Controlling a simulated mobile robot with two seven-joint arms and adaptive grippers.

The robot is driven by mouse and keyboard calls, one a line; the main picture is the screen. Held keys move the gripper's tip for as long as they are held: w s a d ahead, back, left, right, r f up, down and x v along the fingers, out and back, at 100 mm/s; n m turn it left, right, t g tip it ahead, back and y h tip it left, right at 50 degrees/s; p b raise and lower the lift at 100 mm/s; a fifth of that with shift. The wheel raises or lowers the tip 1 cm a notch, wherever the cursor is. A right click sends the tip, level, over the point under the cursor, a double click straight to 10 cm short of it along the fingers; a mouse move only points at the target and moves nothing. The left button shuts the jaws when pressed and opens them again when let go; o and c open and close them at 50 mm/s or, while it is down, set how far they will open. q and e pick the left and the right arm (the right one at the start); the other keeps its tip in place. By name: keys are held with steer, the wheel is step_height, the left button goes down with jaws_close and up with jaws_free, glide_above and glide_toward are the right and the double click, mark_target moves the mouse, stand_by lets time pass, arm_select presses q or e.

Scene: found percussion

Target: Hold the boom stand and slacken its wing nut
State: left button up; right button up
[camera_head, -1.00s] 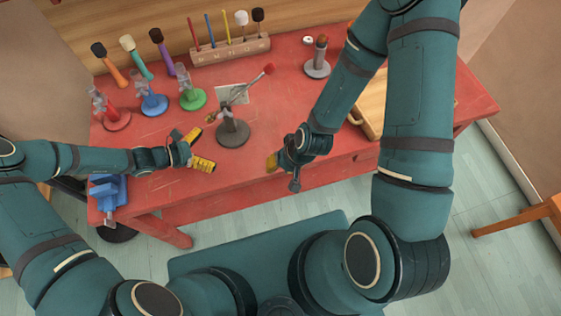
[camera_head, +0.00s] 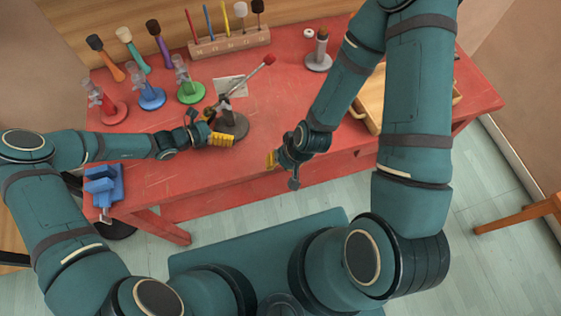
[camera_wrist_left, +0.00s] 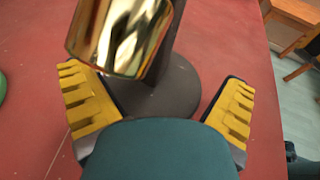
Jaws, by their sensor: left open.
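The boom stand (camera_head: 238,126) stands on the red table, with a dark grey round base and a slanted boom that has a red tip (camera_head: 270,60). My left gripper (camera_head: 218,128) is open beside the stand's lower part. In the left wrist view the grey stand (camera_wrist_left: 172,88) rises between and beyond the spread yellow-padded fingers (camera_wrist_left: 162,104). A shiny brass cylinder (camera_wrist_left: 120,35) hangs close to the camera and hides part of the post. I cannot make out the wing nut. My right gripper (camera_head: 272,159) hangs at the table's front edge, apart from the stand; its opening is unclear.
Red (camera_head: 114,110), blue (camera_head: 152,98) and green (camera_head: 190,92) stands with clear tops are left of the boom stand. A rack (camera_head: 230,42) of mallets is behind. A blue vise (camera_head: 103,190) sits at the front left corner, a wooden tray (camera_head: 370,103) at right.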

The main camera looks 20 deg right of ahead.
arm_select(q)
steer(key=shift+x, duration=0.8)
steer(key=c, duration=1.5)
steer(key=shift+c, duration=0.2)
